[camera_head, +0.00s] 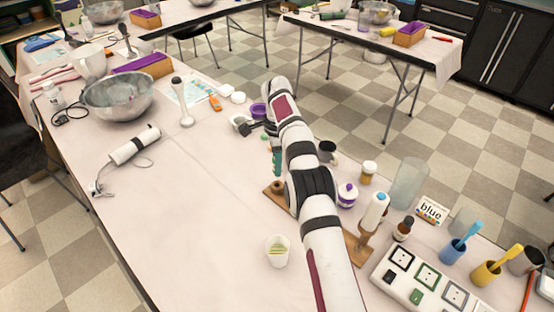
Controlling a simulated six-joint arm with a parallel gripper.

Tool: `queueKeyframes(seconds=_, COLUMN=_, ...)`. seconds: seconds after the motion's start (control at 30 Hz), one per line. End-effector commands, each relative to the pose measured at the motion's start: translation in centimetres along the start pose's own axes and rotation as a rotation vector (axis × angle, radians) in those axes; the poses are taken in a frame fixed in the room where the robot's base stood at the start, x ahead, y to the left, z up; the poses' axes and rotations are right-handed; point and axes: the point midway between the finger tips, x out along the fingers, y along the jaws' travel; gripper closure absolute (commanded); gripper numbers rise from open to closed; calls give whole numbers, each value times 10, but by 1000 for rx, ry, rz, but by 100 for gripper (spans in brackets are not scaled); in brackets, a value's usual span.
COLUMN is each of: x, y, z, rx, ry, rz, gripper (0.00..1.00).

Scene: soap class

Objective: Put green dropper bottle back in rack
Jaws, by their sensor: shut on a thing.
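The green dropper bottle (277,161) is a narrow green shape just left of my arm, above the left end of the wooden rack. My gripper (274,143) is shut on its upper part; the fingers are small and partly hidden by my arm. The wooden rack (268,192) runs from lower left to right behind my arm, which hides its middle. A round brown ring shows at its left end, below the bottle. I cannot tell whether the bottle touches the rack.
A white cup (278,251) stands in front of the rack. A purple-lidded jar (347,194), a white bottle with a blue top (375,211) and a brown dropper bottle (403,229) stand right of my arm. A white tray (399,280) is at lower right.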

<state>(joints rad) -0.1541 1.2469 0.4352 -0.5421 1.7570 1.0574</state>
Motion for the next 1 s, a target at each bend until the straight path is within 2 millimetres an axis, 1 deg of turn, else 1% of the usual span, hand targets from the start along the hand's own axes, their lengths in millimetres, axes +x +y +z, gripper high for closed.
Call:
queueKeyframes(seconds=0.23, x=2, y=0, z=0, rx=0, ry=0, rz=0, gripper=71)
queueKeyframes(seconds=0.8, x=41, y=0, z=0, rx=-1, ry=0, rz=1, gripper=71)
queueKeyframes(seconds=1.0, x=46, y=0, z=0, rx=0, ry=0, rz=0, gripper=71)
